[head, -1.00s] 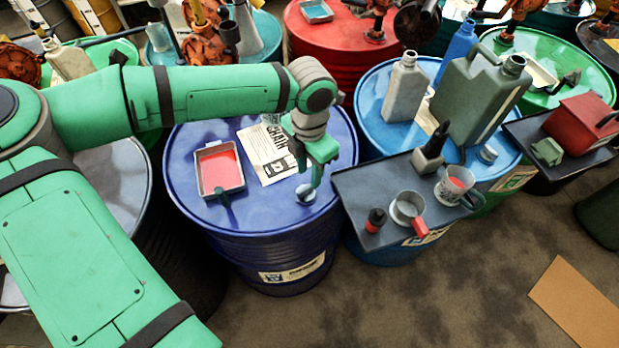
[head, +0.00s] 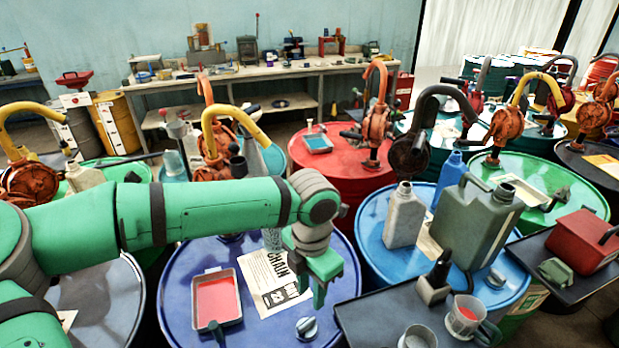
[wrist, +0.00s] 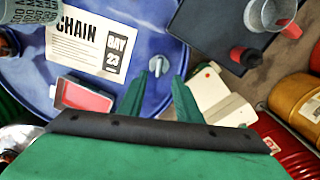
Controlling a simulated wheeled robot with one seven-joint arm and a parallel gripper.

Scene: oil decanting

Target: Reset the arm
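My gripper (head: 318,288) hangs from my green arm above the dark blue drum (head: 262,325), beside the printed sheet (head: 272,285). In the wrist view its two green fingers (wrist: 159,92) stand apart with nothing between them. A silver cap (head: 306,327) on the drum top lies beyond the fingertips, and it also shows in the wrist view (wrist: 158,66). A tray of red liquid (head: 216,300) sits left of the sheet. A clear container (head: 272,240) is partly hidden behind my arm.
A dark shelf (head: 378,318) with mugs is close on the right. Behind it, the light blue drum (head: 372,225) bears a grey bottle (head: 404,215) and a large grey-green jerrycan (head: 474,225). Drums with hand pumps crowd behind; a workbench (head: 250,78) lines the wall.

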